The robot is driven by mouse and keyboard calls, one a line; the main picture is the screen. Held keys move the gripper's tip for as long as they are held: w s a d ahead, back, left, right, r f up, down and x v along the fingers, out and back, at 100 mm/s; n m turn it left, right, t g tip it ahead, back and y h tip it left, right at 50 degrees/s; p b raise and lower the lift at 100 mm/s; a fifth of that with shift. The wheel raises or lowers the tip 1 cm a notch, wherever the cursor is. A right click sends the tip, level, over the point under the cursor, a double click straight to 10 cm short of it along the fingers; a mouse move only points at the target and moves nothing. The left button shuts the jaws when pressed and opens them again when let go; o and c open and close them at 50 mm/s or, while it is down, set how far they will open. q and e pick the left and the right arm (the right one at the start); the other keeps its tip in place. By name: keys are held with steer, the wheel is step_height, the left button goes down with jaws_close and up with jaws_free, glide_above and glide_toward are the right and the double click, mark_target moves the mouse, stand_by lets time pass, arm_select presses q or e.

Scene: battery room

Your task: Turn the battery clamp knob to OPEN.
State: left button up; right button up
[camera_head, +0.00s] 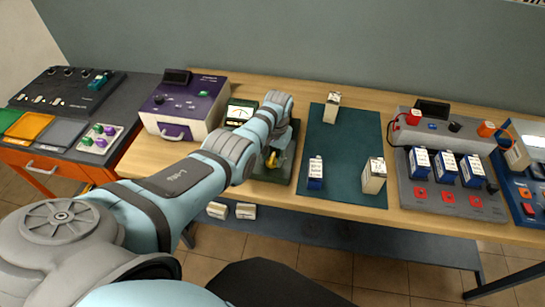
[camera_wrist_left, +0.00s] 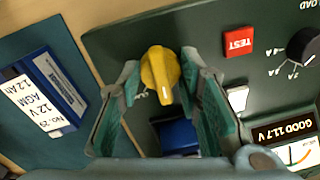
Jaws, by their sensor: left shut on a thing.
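The yellow clamp knob (camera_wrist_left: 160,76) stands on the dark green tester panel (camera_wrist_left: 120,38); in the head view a bit of the knob (camera_head: 271,159) shows beside the gripper. My left gripper (camera_wrist_left: 162,70) is shut on the knob, with one teal-padded finger on each side of it. The gripper (camera_head: 274,154) reaches down over the tester in the head view. A blue battery (camera_wrist_left: 178,136) is partly visible between the fingers, below the knob. Its label is hidden. I cannot read an OPEN mark around the knob. My right gripper is not in view.
A green mat (camera_head: 340,150) with several batteries lies to the right. A purple-fronted device (camera_head: 184,106) stands to the left.

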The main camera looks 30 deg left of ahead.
mark_target(275, 159)
arm_select(q)
steer(key=n+b, duration=0.1)
steer(key=n, duration=0.3)
steer(key=shift+w+n, duration=0.1)
steer(key=shift+n, duration=0.2)
steer(key=n+b, duration=0.1)
steer(key=n, duration=0.3)
steer(key=shift+a+n+g, duration=0.1)
steer(key=shift+n+g, duration=0.2)
steer(key=shift+n, duration=0.1)
steer(key=o, duration=1.1)
steer(key=shift+o, duration=0.2)
step_height(275, 159, up, 12)
steer(key=shift+w+d, duration=0.3)
steer(key=shift+w, duration=0.05)
steer(key=shift+f, duration=0.1)
